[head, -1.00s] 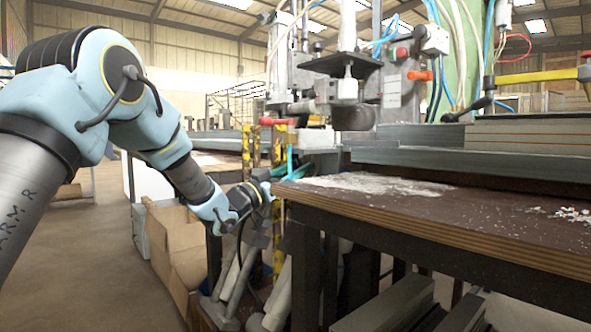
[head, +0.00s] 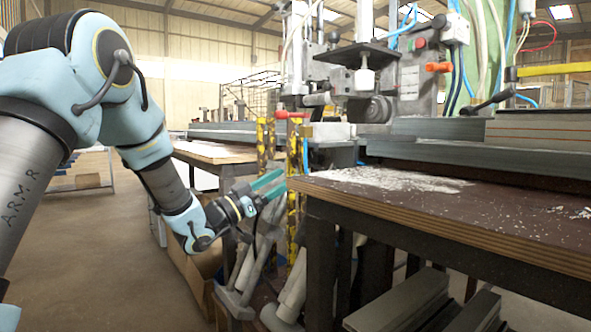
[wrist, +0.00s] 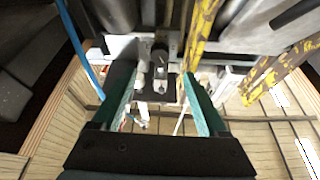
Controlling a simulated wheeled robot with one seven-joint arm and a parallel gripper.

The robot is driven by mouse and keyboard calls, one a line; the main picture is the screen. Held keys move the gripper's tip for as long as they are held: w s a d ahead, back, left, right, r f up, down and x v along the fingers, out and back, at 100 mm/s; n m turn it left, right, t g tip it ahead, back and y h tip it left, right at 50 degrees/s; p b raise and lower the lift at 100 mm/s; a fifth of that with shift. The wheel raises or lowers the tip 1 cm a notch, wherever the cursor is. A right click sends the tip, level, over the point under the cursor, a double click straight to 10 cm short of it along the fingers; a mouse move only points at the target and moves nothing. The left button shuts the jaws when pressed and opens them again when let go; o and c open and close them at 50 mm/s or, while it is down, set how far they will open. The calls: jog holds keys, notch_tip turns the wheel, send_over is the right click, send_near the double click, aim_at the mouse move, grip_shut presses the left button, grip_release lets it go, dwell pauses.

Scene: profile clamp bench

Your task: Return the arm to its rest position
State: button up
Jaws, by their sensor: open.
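My gripper (head: 272,186) is at the left end of the brown workbench (head: 400,218), just below the level of its top and to the left of its corner. Its two green fingers are spread apart with nothing between them. In the wrist view my gripper (wrist: 160,105) also shows open, its fingers on either side of a dark metal fitting behind them. I cannot tell how far that fitting is from the fingertips.
The clamp machine (head: 365,85) stands behind the bench. Yellow-black posts (head: 293,205) stand close to my gripper. Metal pipes (head: 245,265) and a cardboard box (head: 190,265) are below it. Open floor (head: 90,240) lies at the left.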

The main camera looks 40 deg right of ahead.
jog(key=shift+a+f, duration=0.2)
jog(key=shift+a, duration=0.35)
